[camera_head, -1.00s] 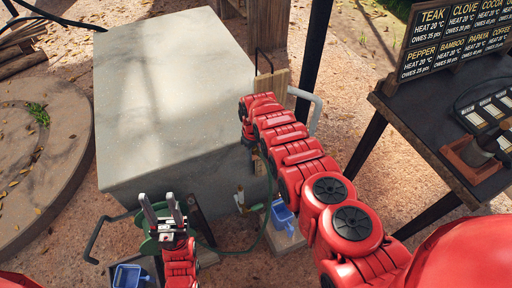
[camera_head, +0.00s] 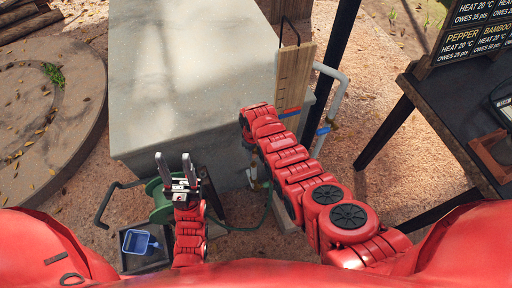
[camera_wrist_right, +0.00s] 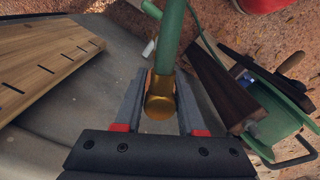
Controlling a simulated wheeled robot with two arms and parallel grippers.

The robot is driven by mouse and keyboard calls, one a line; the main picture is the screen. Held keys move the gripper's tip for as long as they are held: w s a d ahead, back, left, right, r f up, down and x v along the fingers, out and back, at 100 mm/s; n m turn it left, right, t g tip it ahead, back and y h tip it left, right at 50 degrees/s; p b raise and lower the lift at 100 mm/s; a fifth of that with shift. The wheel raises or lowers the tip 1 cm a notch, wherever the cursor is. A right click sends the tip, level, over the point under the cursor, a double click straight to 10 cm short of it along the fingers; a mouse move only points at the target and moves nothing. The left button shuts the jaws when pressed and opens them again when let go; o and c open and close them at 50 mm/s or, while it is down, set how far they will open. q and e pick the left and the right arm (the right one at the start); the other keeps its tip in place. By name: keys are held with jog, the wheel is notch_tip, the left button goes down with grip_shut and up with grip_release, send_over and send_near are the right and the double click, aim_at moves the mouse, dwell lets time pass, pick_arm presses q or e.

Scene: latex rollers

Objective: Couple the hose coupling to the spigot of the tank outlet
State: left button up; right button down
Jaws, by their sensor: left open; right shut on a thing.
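The hose coupling (camera_wrist_right: 161,101) is a brass piece on the end of a green hose (camera_wrist_right: 171,38). In the right wrist view it sits between the fingers of my right gripper (camera_wrist_right: 160,82), which is shut on it. In the head view this gripper is hidden behind its own arm. A small pale and brass fitting (camera_head: 252,176), seemingly the tank outlet, shows low on the front of the grey tank (camera_head: 190,75); its spigot cannot be made out. My left gripper (camera_head: 175,164) is open, empty and points up in front of the tank.
A green hose reel (camera_head: 159,204) stands beside my left gripper, with a blue scoop (camera_head: 138,242) near it. A notched wooden board (camera_head: 291,85) and a grey pipe (camera_head: 335,92) stand right of the tank. A dark table (camera_head: 445,120) is at the right.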

aim_at(254, 162)
jog(key=shift+f+b, duration=1.9)
jog(key=shift+f, duration=0.25)
jog(key=shift+f+b, duration=1.6)
jog(key=shift+f, duration=0.05)
jog(key=shift+c, duration=2.1)
grip_release()
